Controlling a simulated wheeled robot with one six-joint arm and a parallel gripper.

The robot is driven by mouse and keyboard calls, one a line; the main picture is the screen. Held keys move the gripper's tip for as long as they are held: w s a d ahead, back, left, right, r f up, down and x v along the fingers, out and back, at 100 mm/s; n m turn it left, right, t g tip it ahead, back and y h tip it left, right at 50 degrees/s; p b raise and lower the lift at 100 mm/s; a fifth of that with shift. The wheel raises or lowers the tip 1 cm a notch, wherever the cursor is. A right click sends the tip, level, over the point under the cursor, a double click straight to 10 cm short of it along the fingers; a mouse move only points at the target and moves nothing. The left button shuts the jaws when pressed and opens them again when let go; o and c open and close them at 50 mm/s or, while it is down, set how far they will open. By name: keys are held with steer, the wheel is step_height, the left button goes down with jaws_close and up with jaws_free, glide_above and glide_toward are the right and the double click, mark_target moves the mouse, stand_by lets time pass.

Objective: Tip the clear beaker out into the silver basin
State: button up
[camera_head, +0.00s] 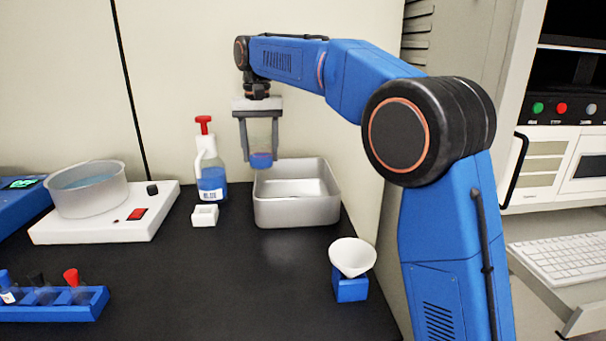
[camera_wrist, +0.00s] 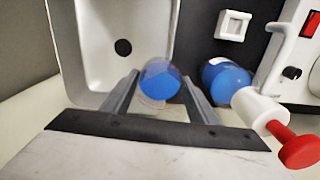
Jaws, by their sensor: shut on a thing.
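My gripper (camera_head: 260,142) is shut on the clear beaker (camera_head: 261,146), which holds some blue liquid at its bottom. The beaker looks upright and hangs in the air, just left of and above the silver basin (camera_head: 297,210). In the wrist view the beaker (camera_wrist: 160,82) shows between the two fingers of my gripper (camera_wrist: 157,93). The basin (camera_wrist: 95,60) lies beside it there, with a dark round drain hole in its floor. The basin floor that shows looks empty.
A spray bottle (camera_head: 211,175) with a red top stands close left of the beaker. The bench middle is clear.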

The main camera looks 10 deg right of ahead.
mark_target(251, 155)
steer(key=shift+n, duration=0.3)
steer(key=shift+s+a, duration=0.55)
steer(key=shift+a, duration=0.4)
steer(key=shift+s+a, duration=0.55)
steer(key=shift+a, duration=0.35)
steer(key=shift+s+d, duration=0.1)
steer(key=shift+d, duration=0.05)
steer(key=shift+d+f+y+p, duration=0.15)
steer(key=shift+d+f+y, duration=0.1)
steer(key=shift+y, duration=0.3)
steer(key=shift+d+f+y+p, duration=0.15)
steer(key=shift+d+y, duration=0.05)
steer(key=shift+y, duration=0.35)
steer(key=shift+d+r+y, duration=0.45)
steer(key=shift+d+y, duration=0.1)
steer(key=shift+y, duration=0.35)
steer(key=shift+d+f+y+p, duration=0.35)
steer(key=shift+d+y, duration=0.1)
steer(key=shift+y, duration=0.35)
steer(key=shift+d+r+y, duration=0.35)
steer(key=shift+d+y, duration=0.25)
steer(key=shift+y, duration=0.3)
steer(key=shift+f+y+p, duration=0.15)
steer(key=shift+y+p, duration=0.4)
steer(key=shift+y, duration=0.15)
steer(key=shift+d+f, duration=0.1)
steer(key=shift+d, duration=0.05)
steer(key=shift+r+y+p, duration=0.45)
steer(key=shift+y+p, duration=0.1)
steer(key=shift+y, duration=0.55)
